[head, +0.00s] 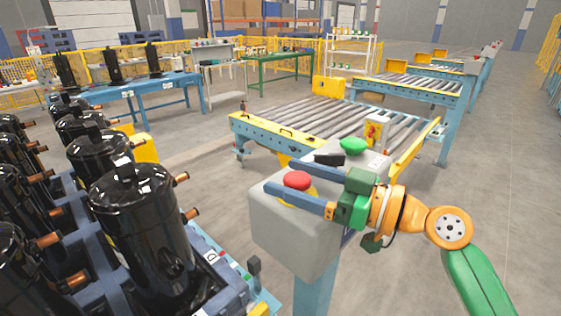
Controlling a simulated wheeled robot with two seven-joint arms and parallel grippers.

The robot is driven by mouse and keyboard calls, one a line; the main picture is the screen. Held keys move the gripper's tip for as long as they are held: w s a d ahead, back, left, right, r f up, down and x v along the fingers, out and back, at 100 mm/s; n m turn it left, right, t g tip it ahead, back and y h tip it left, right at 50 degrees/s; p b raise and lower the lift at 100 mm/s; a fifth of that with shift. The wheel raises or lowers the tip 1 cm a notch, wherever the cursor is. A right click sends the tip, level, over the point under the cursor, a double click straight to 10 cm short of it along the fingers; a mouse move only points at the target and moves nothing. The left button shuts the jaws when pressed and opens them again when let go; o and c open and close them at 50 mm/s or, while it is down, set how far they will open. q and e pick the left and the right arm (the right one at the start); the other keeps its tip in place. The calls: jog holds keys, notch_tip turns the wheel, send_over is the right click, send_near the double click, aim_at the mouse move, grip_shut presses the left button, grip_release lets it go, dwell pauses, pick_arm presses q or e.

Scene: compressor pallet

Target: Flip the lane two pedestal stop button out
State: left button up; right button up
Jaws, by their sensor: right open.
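The stop button (297,180) is a red mushroom head on a yellow collar, on top of a grey pedestal box (290,232) in the head view. My right gripper (279,176) comes in from the right and is open. Its two blue fingers reach to either side of the red button, one beyond it and one on the near side. I cannot tell whether the fingers touch the button. A green button (354,146) sits on the same box, beyond the gripper. My left gripper is not in view.
A roller conveyor (310,120) with yellow guides stands just behind the pedestal. Black compressors (140,225) stand close together on a blue pallet at the left. A blue table (165,84) and a green table (285,60) are farther back. Open floor lies to the right.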

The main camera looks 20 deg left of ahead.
jog(key=shift+w+a, duration=0.1)
jog(key=shift+a, duration=0.95)
jog(key=shift+a+f, duration=0.1)
jog(key=shift+a, duration=0.05)
jog(key=shift+d, duration=0.2)
jog(key=c, duration=0.6)
grip_shut()
jog(key=shift+r, duration=0.75)
jog(key=shift+o, duration=1.9)
grip_release()
jog(key=shift+o, duration=1.1)
jog(key=shift+a, duration=0.1)
